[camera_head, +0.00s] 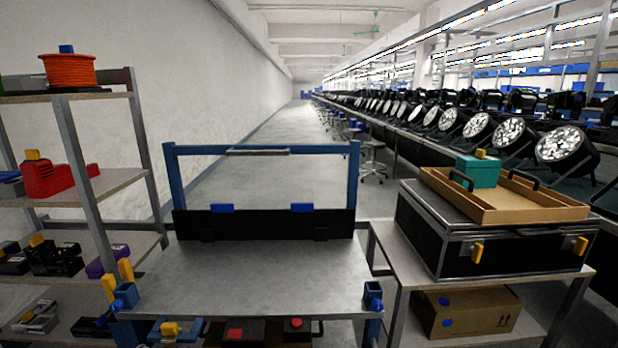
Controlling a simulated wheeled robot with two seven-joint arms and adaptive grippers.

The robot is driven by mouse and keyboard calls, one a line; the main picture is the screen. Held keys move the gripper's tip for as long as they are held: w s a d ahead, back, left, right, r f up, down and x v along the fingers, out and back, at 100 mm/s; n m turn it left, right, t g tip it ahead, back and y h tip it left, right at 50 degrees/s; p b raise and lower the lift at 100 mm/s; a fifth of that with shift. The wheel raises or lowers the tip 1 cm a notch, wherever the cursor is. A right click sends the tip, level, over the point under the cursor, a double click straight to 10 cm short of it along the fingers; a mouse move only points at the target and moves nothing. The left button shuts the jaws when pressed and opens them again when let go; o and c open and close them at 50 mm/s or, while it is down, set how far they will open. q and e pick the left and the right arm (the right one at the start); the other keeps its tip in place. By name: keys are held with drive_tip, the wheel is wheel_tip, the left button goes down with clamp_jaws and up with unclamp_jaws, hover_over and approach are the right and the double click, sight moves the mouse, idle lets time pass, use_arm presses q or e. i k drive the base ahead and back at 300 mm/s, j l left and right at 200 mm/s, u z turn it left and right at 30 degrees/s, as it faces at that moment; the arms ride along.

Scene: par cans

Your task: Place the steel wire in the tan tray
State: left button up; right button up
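The tan tray (508,199) lies on top of a black case at the right. A teal box with a yellow tab (479,171) stands in its back left part. I cannot clearly make out a steel wire. An orange spool (69,71) with a blue tab on top sits on the upper shelf at the left; what is wound on it cannot be told for sure. Neither of my grippers shows in the head view.
The black case (500,249) stands on a side table (405,272); a cardboard box (468,313) is below. The workbench (250,275) top in front is bare, with a blue frame behind. The left shelf holds a red device (52,178) and several dark items.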

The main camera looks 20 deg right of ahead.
sight(512, 200)
drive_tip(key=z, duration=0.5)
drive_tip(key=l+z, duration=0.15)
drive_tip(key=z, duration=0.3)
drive_tip(key=l+z, duration=0.1)
drive_tip(key=z, duration=0.4)
drive_tip(key=l+z, duration=0.1)
drive_tip(key=z, duration=0.35)
drive_tip(key=l+z, duration=0.1)
drive_tip(key=z, duration=0.9)
drive_tip(key=i+z, duration=0.25)
drive_tip(key=i+u, duration=0.15)
drive_tip(key=i+z, duration=0.15)
drive_tip(key=i, duration=0.35)
drive_tip(key=j, duration=0.1)
